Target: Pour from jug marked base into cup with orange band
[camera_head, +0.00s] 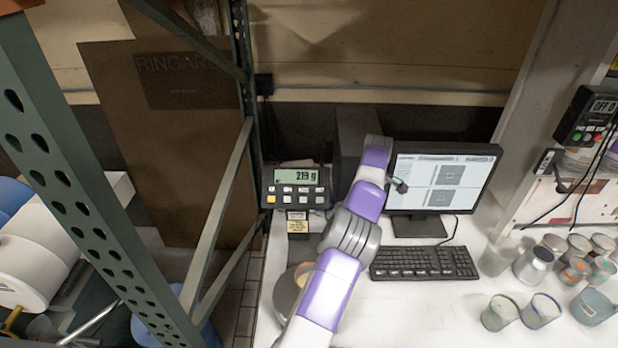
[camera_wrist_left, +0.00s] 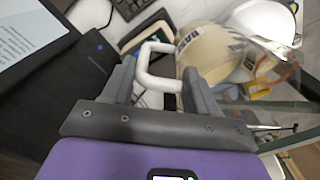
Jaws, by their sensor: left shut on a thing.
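The jug marked base (camera_wrist_left: 205,52) is pale cream with dark lettering and a white handle (camera_wrist_left: 148,70). In the left wrist view my left gripper (camera_wrist_left: 160,85) is shut on that handle. The jug appears tilted, its clear part toward the right. A clear cup with an orange band (camera_wrist_left: 278,70) shows beside it, partly overlapped by the jug; I cannot tell whether they touch or whether liquid is flowing. My right gripper is not in view.
The scale display (camera_head: 297,187) stands at the back, left of the monitor (camera_head: 440,177) and keyboard (camera_head: 424,262). A round scale pan (camera_head: 284,294) is partly behind my arm. Several cups, including a green-banded one (camera_head: 499,313), stand at right. A green rack post (camera_head: 90,200) rises at left.

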